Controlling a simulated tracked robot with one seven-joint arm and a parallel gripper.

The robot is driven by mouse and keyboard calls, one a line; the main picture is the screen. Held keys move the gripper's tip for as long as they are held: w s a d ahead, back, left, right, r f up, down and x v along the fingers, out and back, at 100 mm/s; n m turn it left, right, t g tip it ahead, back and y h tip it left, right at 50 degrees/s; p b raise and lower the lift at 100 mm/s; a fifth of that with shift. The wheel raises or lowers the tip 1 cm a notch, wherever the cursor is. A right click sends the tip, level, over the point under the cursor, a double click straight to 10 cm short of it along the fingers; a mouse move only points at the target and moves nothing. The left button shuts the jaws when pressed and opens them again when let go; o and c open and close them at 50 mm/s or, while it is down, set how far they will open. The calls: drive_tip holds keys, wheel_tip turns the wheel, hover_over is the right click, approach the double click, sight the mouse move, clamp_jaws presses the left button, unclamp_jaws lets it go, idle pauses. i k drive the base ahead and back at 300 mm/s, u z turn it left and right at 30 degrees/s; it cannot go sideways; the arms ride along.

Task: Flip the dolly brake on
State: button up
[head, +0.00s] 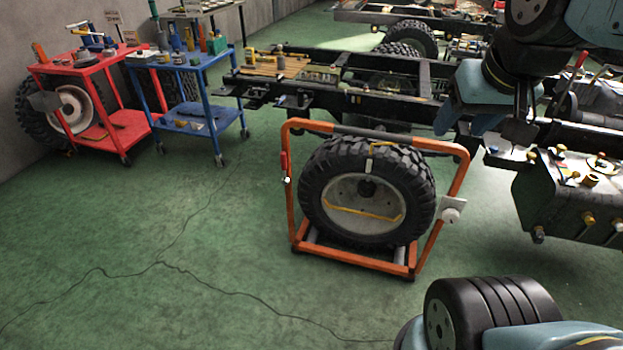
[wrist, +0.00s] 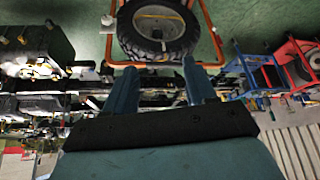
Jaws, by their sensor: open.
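The dolly is an orange tubular frame (head: 292,215) on the green floor, holding a large black tyre (head: 318,190) upright. A small red lever (head: 284,163) with a white tip sits on its left post, apparently the brake; the tip points down. A white plate with a round knob (head: 451,212) is on the right post. My gripper (head: 484,125) hangs in the air at the upper right, apart from the dolly. In the wrist view, which is upside down, its two blue fingers (wrist: 158,66) are spread and empty, with the tyre (wrist: 158,45) beyond them. The lever is not clear there.
A red cart (head: 100,70) and a blue cart (head: 185,62) with tools stand at the left. A dark truck chassis (head: 330,97) runs behind the dolly, and a dark tank (head: 560,205) is at the right. The floor left of and before the dolly is clear.

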sight(286, 180)
drive_tip(key=k, duration=0.65)
drive_tip(key=u, duration=0.6)
drive_tip(key=i, duration=1.55)
